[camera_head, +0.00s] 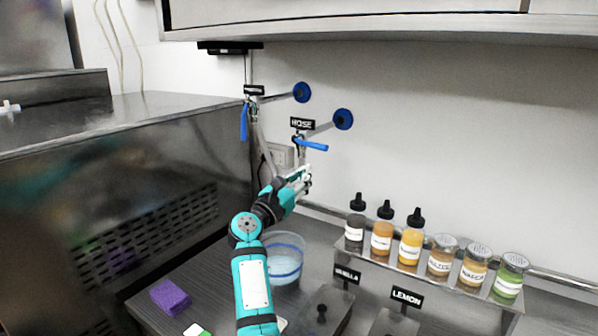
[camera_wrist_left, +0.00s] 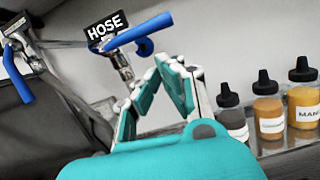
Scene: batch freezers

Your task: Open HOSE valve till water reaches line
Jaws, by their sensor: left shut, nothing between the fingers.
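The HOSE valve's blue handle (camera_head: 313,145) sits under the black HOSE sign (camera_head: 302,124) and points right, roughly level. In the left wrist view the blue handle (camera_wrist_left: 138,33) crosses just below the HOSE sign (camera_wrist_left: 107,27). My left gripper (camera_head: 303,176) is shut and empty, just below the valve and apart from the handle. Its fingers (camera_wrist_left: 155,85) also show in the wrist view. A clear round container (camera_head: 287,241) with a blue line (camera_head: 286,275) stands on the counter, partly hidden by my left arm. I cannot tell its water level. My right gripper is out of view.
A second valve's blue handle (camera_head: 244,123) hangs down to the left. A rack (camera_head: 377,258) on the right holds several bottles and jars. A purple sponge (camera_head: 170,297) lies at front left. A large steel machine (camera_head: 130,170) fills the left; a cabinet (camera_head: 350,18) hangs overhead.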

